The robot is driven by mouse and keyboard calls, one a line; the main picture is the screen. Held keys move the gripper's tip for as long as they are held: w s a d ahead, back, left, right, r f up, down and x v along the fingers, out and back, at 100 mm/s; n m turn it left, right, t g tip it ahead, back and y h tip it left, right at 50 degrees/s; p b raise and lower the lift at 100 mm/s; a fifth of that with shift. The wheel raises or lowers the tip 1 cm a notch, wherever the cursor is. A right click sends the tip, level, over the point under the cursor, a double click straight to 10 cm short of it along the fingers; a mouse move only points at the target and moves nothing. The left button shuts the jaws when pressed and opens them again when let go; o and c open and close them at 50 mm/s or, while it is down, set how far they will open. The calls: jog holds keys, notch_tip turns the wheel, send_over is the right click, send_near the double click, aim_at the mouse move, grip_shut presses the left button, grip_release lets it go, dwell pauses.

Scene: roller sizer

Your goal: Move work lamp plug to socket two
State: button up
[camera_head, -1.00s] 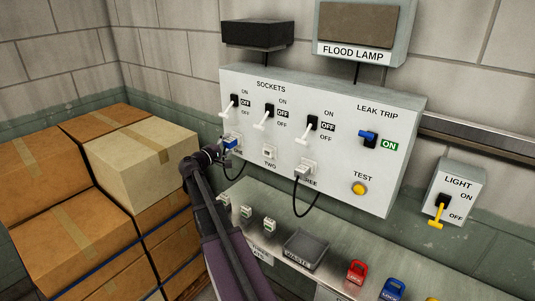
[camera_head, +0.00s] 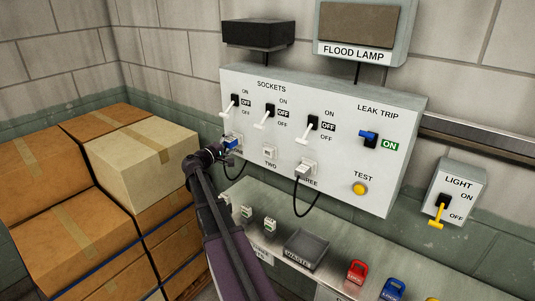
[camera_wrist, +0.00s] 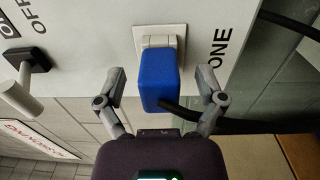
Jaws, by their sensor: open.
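A blue plug (camera_head: 233,142) sits in socket one at the left of the sockets panel (camera_head: 335,90). In the wrist view the blue plug (camera_wrist: 160,80) fits a white outlet (camera_wrist: 160,42), with a black cable leaving to the right. My gripper (camera_wrist: 160,86) is open, with one finger on each side of the plug and a gap on both sides. In the head view my gripper (camera_head: 225,149) is at the plug from the lower left. Socket two (camera_head: 269,152) is empty. A white plug (camera_head: 306,169) with a black cable is in socket three.
The blue leak trip lever (camera_head: 369,136) is by ON. Below is a shelf with a waste tray (camera_head: 305,248) and padlocks (camera_head: 357,271). Cardboard boxes (camera_head: 140,160) stand at left.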

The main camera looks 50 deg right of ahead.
aim_at(226, 145)
dwell(0.3)
grip_shut()
jog(key=shift+a, duration=0.2)
jog(key=shift+s+a, duration=0.1)
jog(key=shift+a, duration=0.75)
jog(key=shift+a, duration=0.35)
jog(key=shift+a, duration=0.35)
jog(key=shift+s+a, duration=0.1)
jog(key=shift+a, duration=0.6)
jog(key=shift+a, duration=0.35)
